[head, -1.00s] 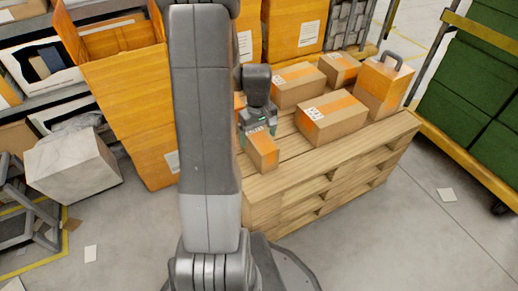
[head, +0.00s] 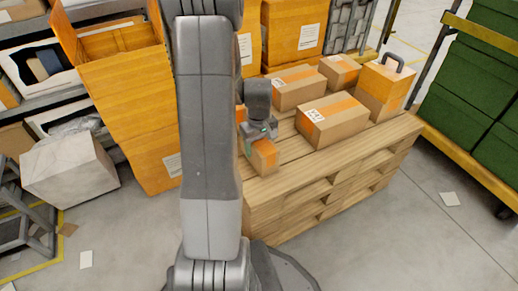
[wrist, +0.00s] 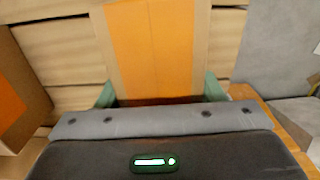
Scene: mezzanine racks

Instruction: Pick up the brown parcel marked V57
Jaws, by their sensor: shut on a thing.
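A small brown parcel (head: 264,158) with an orange tape band sits at the near left part of the wooden pallet stack (head: 330,172). My gripper (head: 258,142) is over it from above and shut on it. In the wrist view the parcel (wrist: 155,45) fills the space between the two green fingers (wrist: 158,92), one at each side. I cannot read a mark on this parcel; my gripper covers part of its top. I cannot tell whether its underside touches the pallet top.
A larger taped carton (head: 338,118) with a white label lies right of my gripper. Behind are another carton (head: 299,88), a small box (head: 340,71) and a box with a handle (head: 383,90). Green crates (head: 465,90) stand right. Bare boards lie in front of the larger carton.

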